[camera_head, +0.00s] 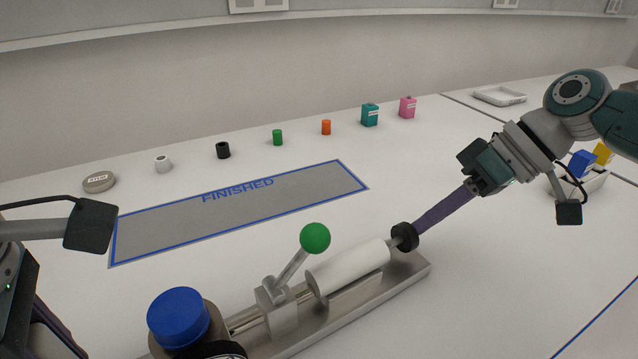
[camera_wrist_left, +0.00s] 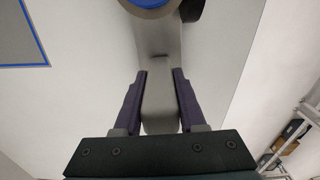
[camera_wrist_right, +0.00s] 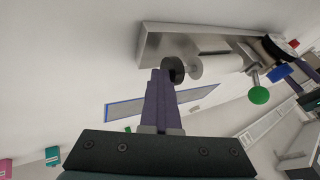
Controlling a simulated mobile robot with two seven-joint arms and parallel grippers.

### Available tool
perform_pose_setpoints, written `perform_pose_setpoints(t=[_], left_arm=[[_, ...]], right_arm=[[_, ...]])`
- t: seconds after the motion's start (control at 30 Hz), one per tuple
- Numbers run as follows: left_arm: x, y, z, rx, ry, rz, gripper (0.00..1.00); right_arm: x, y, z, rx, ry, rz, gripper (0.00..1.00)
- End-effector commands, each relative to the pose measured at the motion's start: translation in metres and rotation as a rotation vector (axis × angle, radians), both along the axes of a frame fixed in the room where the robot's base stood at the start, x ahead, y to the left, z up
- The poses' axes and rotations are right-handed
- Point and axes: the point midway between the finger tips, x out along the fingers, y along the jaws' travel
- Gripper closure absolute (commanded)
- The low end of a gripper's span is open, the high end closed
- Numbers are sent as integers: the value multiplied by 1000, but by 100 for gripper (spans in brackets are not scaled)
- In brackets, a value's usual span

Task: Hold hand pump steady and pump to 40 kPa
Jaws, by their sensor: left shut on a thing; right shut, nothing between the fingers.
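The hand pump has a metal base plate (camera_head: 415,270), a white cylinder (camera_head: 350,268), a lever with a green ball (camera_head: 315,238), a blue-capped round part (camera_head: 178,316) and a black knob (camera_head: 405,237) on its rod end. My left gripper (camera_wrist_left: 154,85) is shut on the grey end of the pump base, below the blue-capped part; in the head view only part of it shows at the lower left. My right gripper (camera_head: 422,226) is shut and empty, its purple fingertips right at the black knob. I cannot tell whether they touch it. A gauge reading is not visible.
A grey mat marked FINISHED (camera_head: 240,210) lies behind the pump. Small items stand along the back, among them a teal box (camera_head: 370,115), a pink box (camera_head: 407,107) and an orange cylinder (camera_head: 326,127). The front right table is clear.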

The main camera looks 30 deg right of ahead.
Motion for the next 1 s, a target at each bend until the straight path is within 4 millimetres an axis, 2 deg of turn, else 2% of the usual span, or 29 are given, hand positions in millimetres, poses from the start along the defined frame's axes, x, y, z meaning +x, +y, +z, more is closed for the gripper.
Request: perform_pose_setpoints(t=[0.13,0.5,0.7,1.0], left_arm=[[0,-2,0,-7,0,-3,100],[0,-2,0,-7,0,-2,100],[0,-2,0,-6,0,-1,100],[0,-1,0,-5,1,-1,100]], right_arm=[[1,-23,3,-3,-1,-3,100],[-25,-57,60,-7,-2,-3,100],[-32,-67,77,-6,-1,-3,100],[-33,-69,80,-6,-2,-4,100]])
